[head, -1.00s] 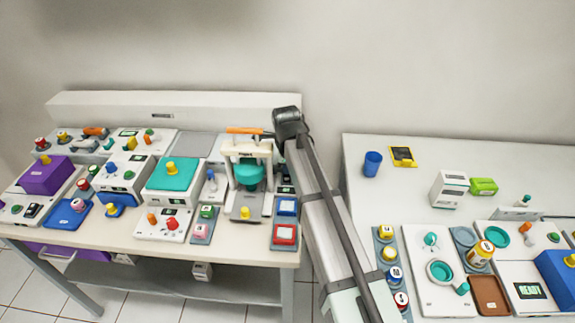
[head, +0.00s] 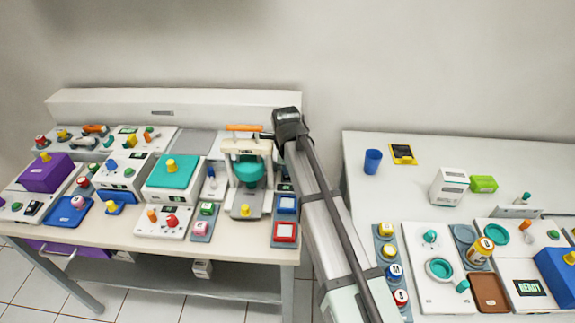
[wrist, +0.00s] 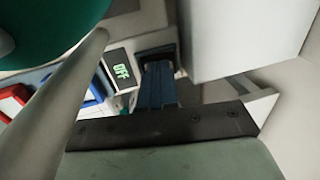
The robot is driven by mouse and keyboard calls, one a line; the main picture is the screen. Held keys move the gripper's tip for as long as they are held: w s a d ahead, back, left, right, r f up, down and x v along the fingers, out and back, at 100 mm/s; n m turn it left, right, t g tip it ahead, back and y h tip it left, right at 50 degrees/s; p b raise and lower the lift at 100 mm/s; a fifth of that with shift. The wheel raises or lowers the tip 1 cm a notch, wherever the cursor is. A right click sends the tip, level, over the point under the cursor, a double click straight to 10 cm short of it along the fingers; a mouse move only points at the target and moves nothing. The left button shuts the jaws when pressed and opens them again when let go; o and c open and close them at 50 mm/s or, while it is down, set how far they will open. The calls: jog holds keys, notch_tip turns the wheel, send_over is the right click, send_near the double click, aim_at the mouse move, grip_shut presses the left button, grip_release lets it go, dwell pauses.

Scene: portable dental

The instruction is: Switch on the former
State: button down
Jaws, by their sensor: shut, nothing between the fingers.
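The former (head: 243,203) is a cream press with a teal dome (head: 248,172) and an orange handle, at the right end of the left bench. In the wrist view, its teal part (wrist: 45,25) and a pale post (wrist: 65,105) fill the left side. A small display reading OFF (wrist: 122,70) sits beside a blue-framed square (wrist: 95,88). My gripper (wrist: 158,72) is shut and empty, its dark blue fingers just right of the OFF display, apart from it as far as I can tell. What lies under the fingertips is unclear. In the head view the gripper is hidden behind the former and my arm.
Blue-framed (head: 286,204) and red-framed (head: 285,232) squares lie right of the former. A white box face (wrist: 235,35) stands close right of my fingers. Dental units crowd the left bench. The right bench (head: 405,185) has clear space around a blue cup (head: 372,161).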

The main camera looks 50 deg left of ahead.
jog(key=shift+r, duration=0.1)
notch_tip(320, 180, up, 14)
jog(key=s+d, duration=0.1)
jog(key=s, duration=0.1)
jog(key=shift+d, duration=0.4)
dwell(0.4)
jog(key=shift+w, duration=0.1)
jog(key=shift+w+a, duration=0.45)
send_near(287, 178)
jog(key=w+a+f, duration=0.1)
jog(key=f, duration=0.1)
jog(key=w+a+f, duration=0.1)
jog(key=f, duration=0.1)
jog(key=w+a+f, duration=0.1)
jog(key=f, duration=0.1)
jog(key=shift+w+a, duration=0.1)
